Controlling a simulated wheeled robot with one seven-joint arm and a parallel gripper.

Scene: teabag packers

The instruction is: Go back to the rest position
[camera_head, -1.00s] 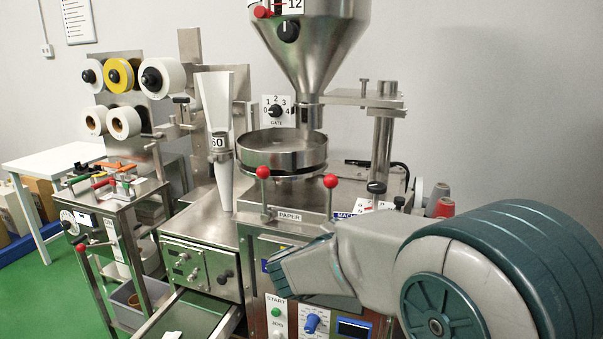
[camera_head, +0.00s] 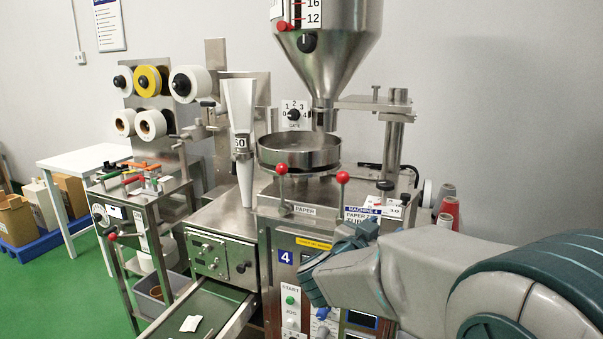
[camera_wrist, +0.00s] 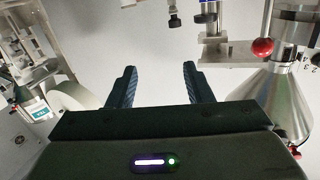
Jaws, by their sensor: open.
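My gripper (camera_wrist: 158,88) shows in the wrist view with its two dark fingers spread apart and nothing between them. In the head view my arm comes in from the lower right, in front of the packing machine (camera_head: 283,257) marked 4, and hides part of its front panel. The fingers cannot be made out in the head view. The wrist view is tilted and shows a metal cone (camera_wrist: 268,105) and a red knob (camera_wrist: 263,47) at its right.
A metal hopper (camera_head: 335,62) stands above a round pan (camera_head: 299,152). Two red-knobbed levers (camera_head: 343,178) rise near my arm.

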